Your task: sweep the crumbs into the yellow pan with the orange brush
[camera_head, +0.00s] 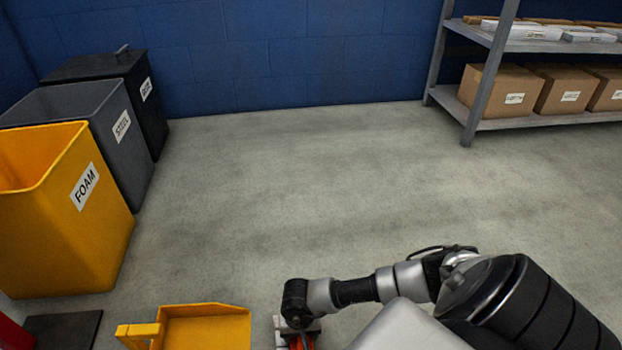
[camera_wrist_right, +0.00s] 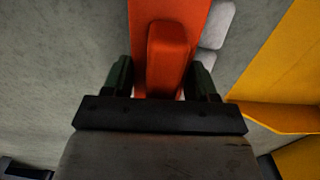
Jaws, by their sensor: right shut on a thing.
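The yellow pan (camera_head: 205,328) lies on the floor at the bottom of the head view, its handle on the left. It also shows at the right of the wrist view (camera_wrist_right: 285,75). My right gripper (camera_wrist_right: 162,78) is shut on the orange brush (camera_wrist_right: 168,60), low over the floor to the right of the pan. Only a little of the brush (camera_head: 299,343) shows in the head view. Two pale grey pieces (camera_wrist_right: 220,22), perhaps crumbs, show just beside the brush on its pan side in the wrist view. The brush's bristles are hidden. My left gripper is out of view.
A yellow FOAM bin (camera_head: 60,235), a grey bin (camera_head: 128,170) and a black bin (camera_head: 146,115) stand at the left. A shelf (camera_head: 540,124) with cardboard boxes stands at the back right. The middle floor is clear.

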